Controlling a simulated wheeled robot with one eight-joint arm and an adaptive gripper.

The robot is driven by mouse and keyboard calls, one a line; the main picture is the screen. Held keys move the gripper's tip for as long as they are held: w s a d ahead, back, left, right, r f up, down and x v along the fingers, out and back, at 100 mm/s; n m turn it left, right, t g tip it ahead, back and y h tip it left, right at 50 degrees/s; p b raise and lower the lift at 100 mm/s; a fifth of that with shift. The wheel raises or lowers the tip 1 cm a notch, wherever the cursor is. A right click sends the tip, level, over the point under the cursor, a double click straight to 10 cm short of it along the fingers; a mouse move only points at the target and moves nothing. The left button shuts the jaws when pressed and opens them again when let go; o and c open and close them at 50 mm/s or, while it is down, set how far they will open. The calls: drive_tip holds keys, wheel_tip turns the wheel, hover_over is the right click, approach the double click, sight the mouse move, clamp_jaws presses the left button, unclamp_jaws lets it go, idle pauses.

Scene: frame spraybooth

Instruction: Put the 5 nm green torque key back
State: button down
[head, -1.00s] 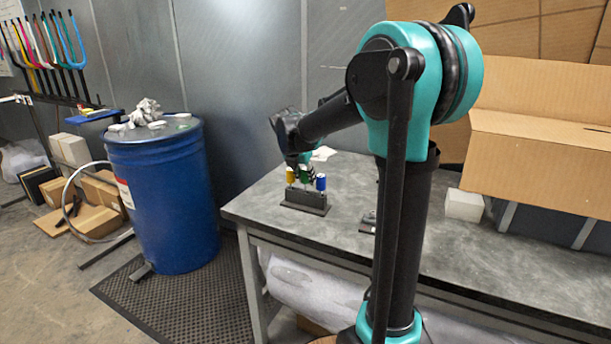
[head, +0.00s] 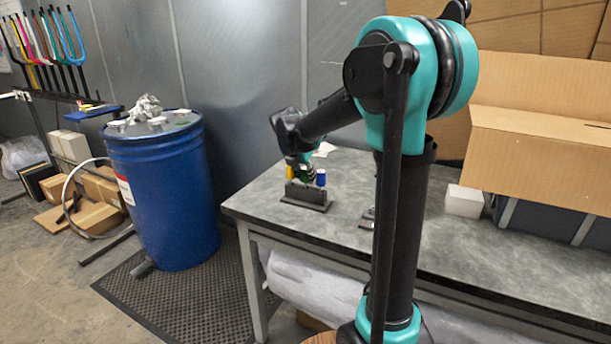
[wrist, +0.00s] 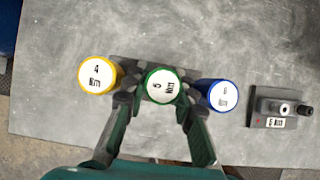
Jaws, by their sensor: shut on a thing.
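The green torque key (wrist: 163,86), its white top marked 5, is between the two fingers of my gripper (wrist: 160,100) in the wrist view. My gripper is shut on it, over the middle of the dark key rack (head: 306,195). The yellow key (wrist: 97,75), marked 4, is on its left and the blue key (wrist: 223,96) on its right, both close to the fingers. In the head view the green key (head: 305,175) is partly hidden by my gripper (head: 303,170). Whether its lower end is seated in the rack is hidden.
A small dark block labelled 5 Nm (wrist: 273,122) lies right of the rack on the grey table (head: 440,235). A white block (head: 463,201) and a cardboard box (head: 540,160) stand farther right. A blue drum (head: 165,195) stands left of the table.

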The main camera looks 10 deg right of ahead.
drive_tip(key=c, duration=1.2)
unclamp_jaws()
drive_tip(key=shift+o, duration=0.2)
